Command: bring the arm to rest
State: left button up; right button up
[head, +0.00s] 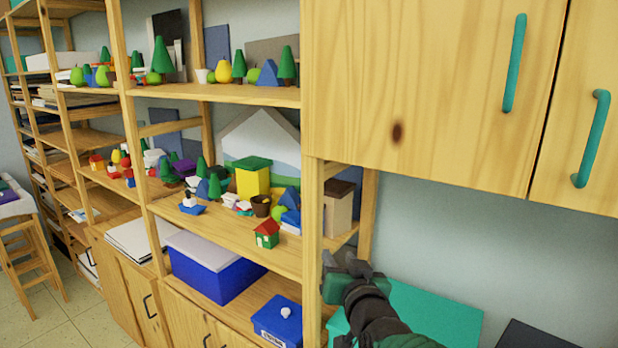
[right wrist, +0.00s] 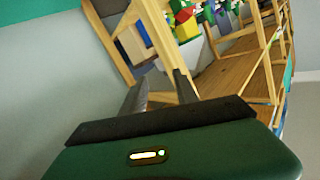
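My right gripper (head: 341,260) is in the lower middle of the head view, in front of the wooden shelf's right post. Its arm comes in from the bottom right. In the right wrist view its two dark fingers (right wrist: 160,88) stand apart with nothing between them, and wood shelving shows beyond. My left gripper and arm are not in the head view.
The wooden shelf (head: 220,94) holds many small toy trees and houses. A blue box (head: 212,277) with a white lid and a smaller blue box (head: 280,320) sit low. Wall cabinets (head: 440,80) hang upper right. A teal surface (head: 435,318) lies below.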

jog(key=s+d+f+g+b, duration=0.1)
jog(key=s+d+f+g, duration=0.15)
jog(key=f, duration=0.55)
jog(key=s+d+f+g, duration=0.2)
jog(key=s+f, duration=0.1)
jog(key=f, duration=0.4)
jog(key=s+d+f+g+h+b, duration=0.1)
jog(key=s+d+f+g, duration=0.3)
jog(key=s+f, duration=0.6)
jog(key=s+d+f+g+h+b, duration=0.1)
jog(key=s+d+f+g, duration=0.4)
jog(key=s+f, duration=0.5)
jog(key=s, duration=0.3)
jog(key=shift+f+n+h, duration=0.3)
jog(key=shift+f+n, duration=0.05)
jog(key=shift+n, duration=0.05)
jog(key=shift+c, duration=0.3)
